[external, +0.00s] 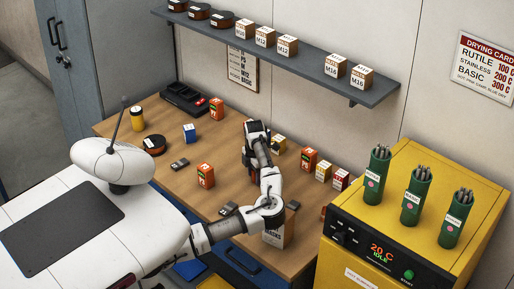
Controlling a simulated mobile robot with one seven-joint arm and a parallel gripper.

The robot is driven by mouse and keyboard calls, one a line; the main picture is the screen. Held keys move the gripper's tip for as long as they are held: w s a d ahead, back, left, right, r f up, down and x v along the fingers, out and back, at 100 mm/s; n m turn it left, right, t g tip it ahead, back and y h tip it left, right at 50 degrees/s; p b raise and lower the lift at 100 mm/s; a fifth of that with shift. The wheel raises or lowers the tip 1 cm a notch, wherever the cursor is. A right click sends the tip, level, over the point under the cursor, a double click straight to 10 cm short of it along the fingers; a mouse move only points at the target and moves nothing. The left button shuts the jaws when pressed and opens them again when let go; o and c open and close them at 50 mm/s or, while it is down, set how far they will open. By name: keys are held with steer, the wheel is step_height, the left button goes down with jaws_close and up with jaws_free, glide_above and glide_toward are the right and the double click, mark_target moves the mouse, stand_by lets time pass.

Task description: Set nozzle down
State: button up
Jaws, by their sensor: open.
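My gripper (247,160) is over the middle of the wooden workbench (225,167), at the end of my white and black arm, pointing down. It is open, but its fingertips are small and dark here. I cannot make out a nozzle; one may be hidden by my gripper or wrist, or be too small to see. A yellow-topped small box (279,145) stands just right of my wrist, partly covered by it.
Orange boxes (206,176), a blue-white box (189,133) and a black tray (185,98) stand on the bench's left part. Several boxes (323,171) stand at right. A yellow oven (440,165) with green canisters borders the bench. A shelf (300,62) hangs above.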

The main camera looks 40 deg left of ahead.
step_height(320, 180, up, 12)
steer(key=shift+r+b, duration=0.1)
steer(key=shift+b, duration=0.4)
